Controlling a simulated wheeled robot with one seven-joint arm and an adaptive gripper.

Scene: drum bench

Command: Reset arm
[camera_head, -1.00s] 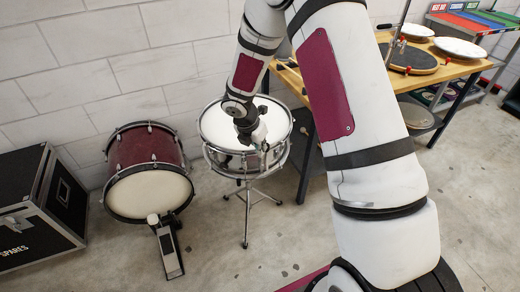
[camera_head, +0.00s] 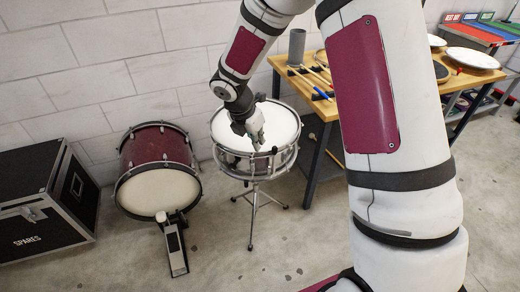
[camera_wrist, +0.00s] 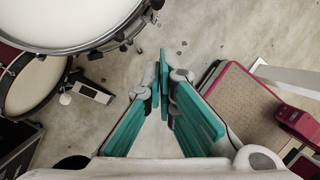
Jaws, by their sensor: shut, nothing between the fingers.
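My gripper (camera_head: 257,138) hangs from my arm in front of the snare drum (camera_head: 285,131) in the head view. Its teal fingers (camera_wrist: 164,85) come together at the tips in the wrist view, and it is shut and empty. The snare drum stands on a chrome tripod stand; its pale head and metal rim also show at the upper left of the wrist view (camera_wrist: 60,18). I cannot tell from the head view how high the gripper is above the drum's front rim.
A dark red bass drum (camera_head: 157,170) with a pedal (camera_head: 173,248) stands left of the snare. A black SPARES case (camera_head: 40,205) is at the far left. A wooden bench (camera_head: 330,105) with tools and drum parts stands right. Bare floor lies in front.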

